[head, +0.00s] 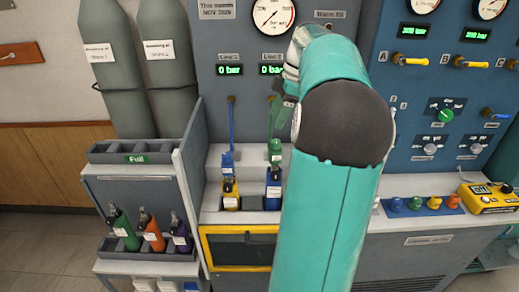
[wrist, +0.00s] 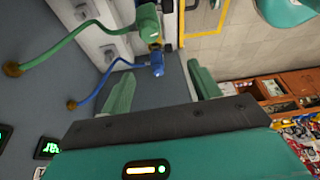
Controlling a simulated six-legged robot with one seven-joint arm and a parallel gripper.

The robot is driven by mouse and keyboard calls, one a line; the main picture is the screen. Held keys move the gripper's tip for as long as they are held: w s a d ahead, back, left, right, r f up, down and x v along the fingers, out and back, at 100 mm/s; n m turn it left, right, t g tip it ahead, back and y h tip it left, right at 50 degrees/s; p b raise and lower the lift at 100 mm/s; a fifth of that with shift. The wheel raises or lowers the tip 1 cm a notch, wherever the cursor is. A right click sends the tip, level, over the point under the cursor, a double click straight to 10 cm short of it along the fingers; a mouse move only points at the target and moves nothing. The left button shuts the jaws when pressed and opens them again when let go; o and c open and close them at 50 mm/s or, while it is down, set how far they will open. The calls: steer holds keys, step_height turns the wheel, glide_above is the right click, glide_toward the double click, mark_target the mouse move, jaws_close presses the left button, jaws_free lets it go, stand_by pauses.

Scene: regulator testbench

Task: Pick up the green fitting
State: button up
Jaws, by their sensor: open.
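A green fitting (head: 275,151) hangs at the end of a green hose, above a blue bottle in the bench's left bay. In the wrist view the green fitting (wrist: 147,20) is at the top, beyond my fingertips. A second, small green fitting (head: 415,203) sits in a row of coloured ones on the right bench; I cannot tell which one the task means. My gripper (wrist: 161,72) is open with nothing between its two green fingers, and it is apart from the hose fitting. In the head view my arm hides most of the gripper.
A blue hose ends in a blue fitting (head: 228,160) left of the green one, above a yellow bottle (head: 231,196). A grey rack (head: 115,253) holds several bottles at left. A yellow device (head: 487,198) stands far right. The grey panel (head: 205,90) rises behind.

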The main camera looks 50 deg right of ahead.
mark_target(275, 148)
steer(key=s+d+f, duration=0.1)
steer(key=s+d, duration=0.2)
steer(key=d, duration=0.1)
steer(key=shift+n, duration=0.4)
steer(key=x, duration=0.8)
steer(key=w+x, duration=0.1)
steer(key=x, duration=0.4)
steer(key=shift+a+r, duration=0.1)
steer(key=shift+a, duration=0.1)
steer(key=shift+t+y, duration=0.3)
steer(key=c, duration=1.2)
steer(key=shift+c, duration=0.2)
steer(key=shift+r, duration=0.1)
